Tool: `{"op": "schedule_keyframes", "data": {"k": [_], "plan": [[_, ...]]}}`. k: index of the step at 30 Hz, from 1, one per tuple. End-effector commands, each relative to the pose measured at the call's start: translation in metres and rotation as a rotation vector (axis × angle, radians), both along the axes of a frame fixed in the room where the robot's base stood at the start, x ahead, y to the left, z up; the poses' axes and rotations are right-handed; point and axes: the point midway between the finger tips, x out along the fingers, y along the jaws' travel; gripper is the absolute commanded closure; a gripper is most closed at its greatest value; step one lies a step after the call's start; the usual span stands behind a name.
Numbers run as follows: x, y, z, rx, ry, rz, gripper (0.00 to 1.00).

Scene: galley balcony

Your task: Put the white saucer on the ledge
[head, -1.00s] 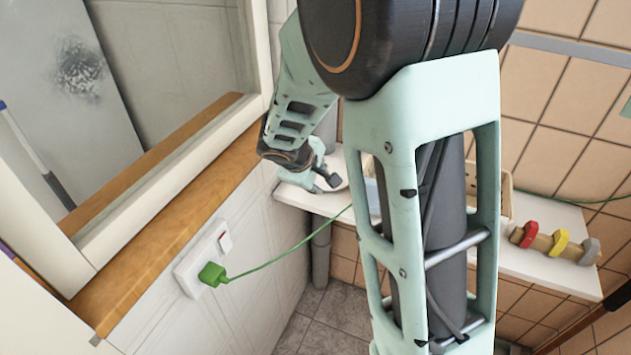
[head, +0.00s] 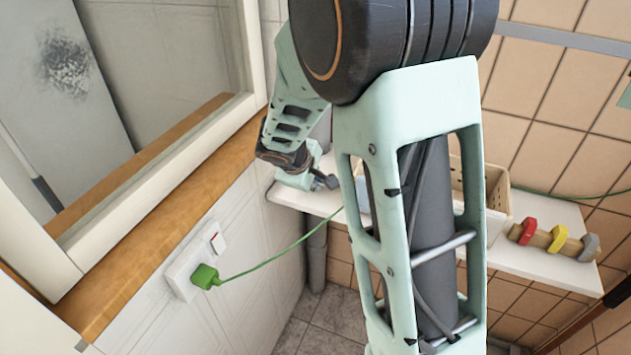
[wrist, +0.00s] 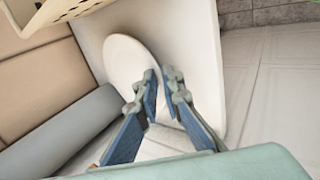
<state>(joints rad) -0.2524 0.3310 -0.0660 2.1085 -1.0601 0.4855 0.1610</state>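The white saucer (wrist: 125,62) shows in the wrist view as a pale oval just beyond my fingertips, over the white shelf. My gripper (wrist: 160,85) has one finger over the saucer's near part and the other beside it. The gap at the tips is narrow, and the contact with the rim is unclear. In the head view my gripper (head: 325,182) is low over the left end of the white shelf (head: 540,262); the saucer is hard to make out there. A wooden ledge (head: 185,190) runs under the window at the left.
A cream basket (head: 497,205) stands on the shelf, partly behind my arm. A wooden bar with coloured hexagonal pieces (head: 558,240) lies at the shelf's right. A green plug (head: 205,277) and its cable reach across from the left wall. A grey pipe (head: 316,255) stands below the shelf.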

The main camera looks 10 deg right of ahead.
Motion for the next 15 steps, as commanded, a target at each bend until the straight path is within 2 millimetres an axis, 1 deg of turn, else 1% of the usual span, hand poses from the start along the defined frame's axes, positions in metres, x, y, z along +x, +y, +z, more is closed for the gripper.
{"op": "schedule_keyframes", "data": {"k": [2, 3, 4, 15], "plan": [[0.0, 0.0, 0.0001, 0.0, 0.0, 0.0, 1.0], [0.0, 0.0, 0.0, 0.0, 0.0, 0.0, 0.97], [0.0, 0.0, 0.0001, 0.0, 0.0, 0.0, 1.0], [-0.001, 0.001, 0.0, 0.001, 0.0, 0.001, 1.0]]}}
